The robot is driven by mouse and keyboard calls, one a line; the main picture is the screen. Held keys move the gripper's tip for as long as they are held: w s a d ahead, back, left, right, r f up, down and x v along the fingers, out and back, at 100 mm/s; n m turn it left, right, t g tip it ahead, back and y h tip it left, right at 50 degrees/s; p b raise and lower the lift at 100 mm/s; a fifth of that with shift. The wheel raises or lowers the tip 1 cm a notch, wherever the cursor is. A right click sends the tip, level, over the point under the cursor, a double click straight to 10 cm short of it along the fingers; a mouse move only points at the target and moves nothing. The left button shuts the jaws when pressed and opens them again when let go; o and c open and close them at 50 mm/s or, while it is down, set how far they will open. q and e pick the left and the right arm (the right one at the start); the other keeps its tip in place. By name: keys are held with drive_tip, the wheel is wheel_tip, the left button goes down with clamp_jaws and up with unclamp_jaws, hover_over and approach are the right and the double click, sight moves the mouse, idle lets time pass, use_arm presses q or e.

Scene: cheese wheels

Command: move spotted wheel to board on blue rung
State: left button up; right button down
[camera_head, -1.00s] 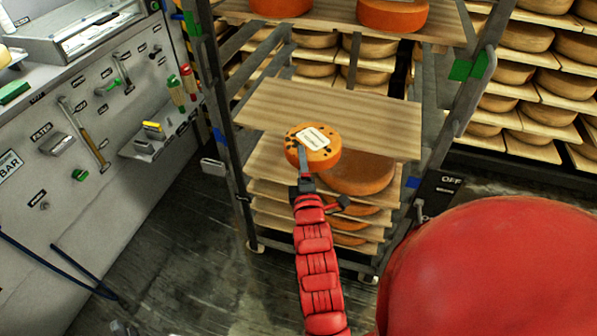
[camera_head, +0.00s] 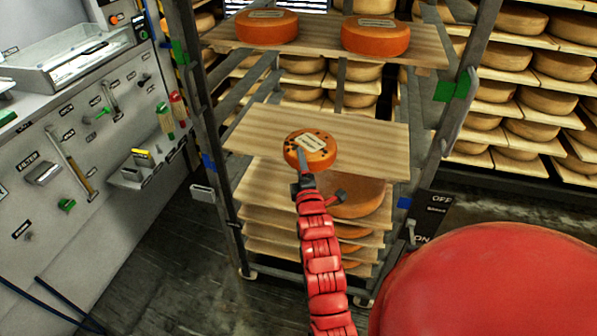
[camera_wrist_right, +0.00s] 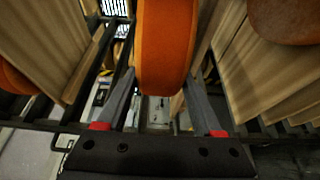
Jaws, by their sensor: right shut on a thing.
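The spotted wheel (camera_head: 318,160) is orange with dark spots and a pale label on top. My right gripper (camera_head: 301,172) is shut on its near side. In the right wrist view the wheel's plain orange rim (camera_wrist_right: 165,45) sits between the two fingers (camera_wrist_right: 163,85). A bare wooden board (camera_head: 375,145) lies in the rack near the blue marks, left (camera_head: 208,163) and right (camera_head: 405,202). The wheel overlaps this board's front part in the head view; whether it touches the board I cannot tell. My left gripper is not in view.
The board above (camera_head: 330,48) carries two orange wheels (camera_head: 267,26) (camera_head: 375,37). A large orange wheel (camera_head: 365,198) sits on a lower board. Rack posts (camera_head: 455,110) stand at both sides. A grey tool panel (camera_head: 80,140) is at left. The bare board is otherwise clear.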

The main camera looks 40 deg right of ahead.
drive_tip(key=w+d, duration=0.2)
drive_tip(key=d, duration=0.1)
drive_tip(key=shift+w+d+r+b, duration=0.1)
drive_tip(key=shift+w+r+b, duration=0.1)
drive_tip(key=shift+w+b, duration=0.1)
drive_tip(key=shift+w+d+f, duration=0.1)
drive_tip(key=shift+f, duration=0.25)
drive_tip(key=shift+f+b, duration=0.55)
drive_tip(key=shift+f, duration=0.25)
drive_tip(key=shift+f, duration=0.2)
unclamp_jaws()
drive_tip(key=shift+f, duration=0.1)
drive_tip(key=shift+f, duration=0.1)
drive_tip(key=v, duration=1.7)
drive_tip(key=shift+s+b, duration=0.3)
drive_tip(key=shift+b, duration=0.05)
